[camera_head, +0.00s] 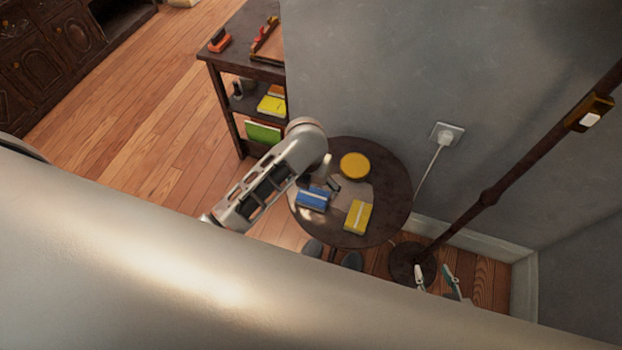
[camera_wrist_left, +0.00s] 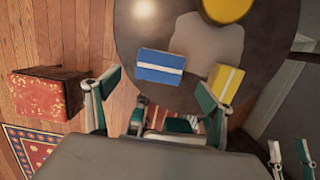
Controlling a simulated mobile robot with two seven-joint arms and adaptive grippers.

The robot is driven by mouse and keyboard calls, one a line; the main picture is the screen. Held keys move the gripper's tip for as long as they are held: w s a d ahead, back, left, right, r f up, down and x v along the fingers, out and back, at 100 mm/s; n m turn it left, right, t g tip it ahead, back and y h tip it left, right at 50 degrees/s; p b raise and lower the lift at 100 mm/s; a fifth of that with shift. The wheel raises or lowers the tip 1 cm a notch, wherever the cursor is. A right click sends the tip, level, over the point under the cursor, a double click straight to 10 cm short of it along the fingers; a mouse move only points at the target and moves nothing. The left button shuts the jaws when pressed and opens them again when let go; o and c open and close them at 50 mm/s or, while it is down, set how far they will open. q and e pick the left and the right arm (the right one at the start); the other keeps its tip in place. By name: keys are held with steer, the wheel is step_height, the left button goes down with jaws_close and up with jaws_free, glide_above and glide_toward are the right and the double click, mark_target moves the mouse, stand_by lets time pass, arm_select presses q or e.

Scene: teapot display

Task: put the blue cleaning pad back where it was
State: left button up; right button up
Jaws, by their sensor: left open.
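The blue cleaning pad (camera_head: 313,198), with a pale stripe, lies on the small round dark table (camera_head: 395,190), near its left edge. In the left wrist view the blue pad (camera_wrist_left: 160,67) lies flat beyond my open fingers. My left gripper (camera_head: 326,184) is over the table close to the blue pad, and its arm partly hides it in the head view. In the left wrist view the left gripper (camera_wrist_left: 158,88) is open, with nothing between its fingers. My right gripper (camera_head: 435,276) is low at the right, its two fingers apart and empty.
A yellow pad (camera_head: 358,216) and a round yellow object (camera_head: 354,166) share the tabletop. A dark shelf (camera_head: 235,75) stands behind, against the grey wall. A lamp pole (camera_head: 490,195) rises at the right. A red patterned stool (camera_wrist_left: 40,97) is left in the wrist view.

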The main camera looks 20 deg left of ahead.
arm_select(q)
step_height(320, 180, up, 5)
steer(key=n+t+h, duration=0.1)
steer(key=n+h, duration=0.1)
steer(key=n, duration=0.7)
glide_above(311, 201)
steer(key=s, duration=0.4)
steer(key=f, duration=0.6)
steer(key=shift+w+f, duration=0.2)
steer(key=f+n, duration=0.1)
steer(key=n, duration=0.1)
steer(key=s+a+f+n+t, duration=0.1)
steer(key=n, duration=0.1)
steer(key=s+f+n, duration=0.1)
steer(key=n, duration=0.2)
steer(key=shift+a+t, duration=0.15)
steer(key=shift+t, duration=0.15)
steer(key=s+a+r+n+t, duration=0.1)
steer(key=s+a+n+t, duration=0.5)
steer(key=n, duration=1)
steer(key=shift+s+a+r, duration=0.15)
steer(key=shift+s+a, duration=0.3)
